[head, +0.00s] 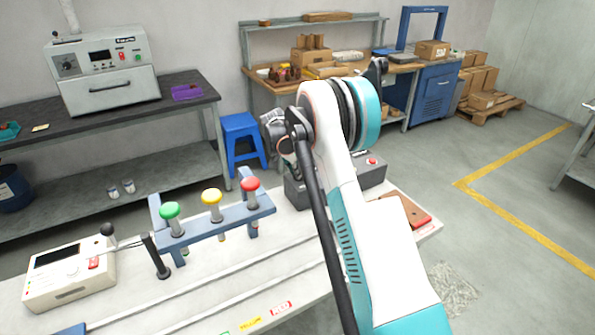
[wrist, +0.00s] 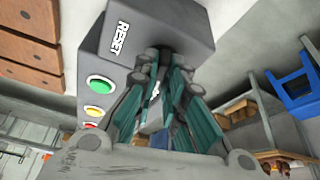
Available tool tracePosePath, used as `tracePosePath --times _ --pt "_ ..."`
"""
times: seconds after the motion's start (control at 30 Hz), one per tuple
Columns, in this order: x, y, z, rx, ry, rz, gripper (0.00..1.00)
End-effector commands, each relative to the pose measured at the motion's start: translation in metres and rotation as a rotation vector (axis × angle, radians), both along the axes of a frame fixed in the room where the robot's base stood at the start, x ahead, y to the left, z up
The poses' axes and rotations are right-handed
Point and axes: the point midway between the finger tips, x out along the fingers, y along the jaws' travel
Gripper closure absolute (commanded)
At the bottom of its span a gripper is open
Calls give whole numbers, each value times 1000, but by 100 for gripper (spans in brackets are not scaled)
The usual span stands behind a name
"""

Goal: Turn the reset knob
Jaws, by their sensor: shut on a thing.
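The grey control box (wrist: 180,25) fills the upper middle of the wrist view, with a white RESET label (wrist: 120,37) on its face. My gripper (wrist: 168,65) reaches to the box face beside the label, its teal-padded fingers drawn together on the reset knob. The knob itself is hidden between the fingertips, so its angle cannot be told. In the head view the same dark grey box (head: 374,173) shows to the right of my arm, on the white table.
Green (wrist: 100,84) and yellow (wrist: 94,112) buttons sit on the box close to my fingers. A blue rack (head: 215,226) with coloured-top posts and a white device (head: 68,277) stand at left.

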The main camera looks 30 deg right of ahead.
Motion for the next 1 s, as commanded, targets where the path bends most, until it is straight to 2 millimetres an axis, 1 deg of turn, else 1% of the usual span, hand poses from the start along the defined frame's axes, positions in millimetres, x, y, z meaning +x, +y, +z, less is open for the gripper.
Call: tracePosePath --times 0.2,0.37,0.9,0.93,1.0 --pt "1 1 0 1 0 -108 100" --pt "1 1 0 1 0 -154 100" --pt "2 1 0 1 -1 -176 100" --pt "2 1 0 1 -1 -176 82" --pt "2 1 0 1 -1 -176 69"
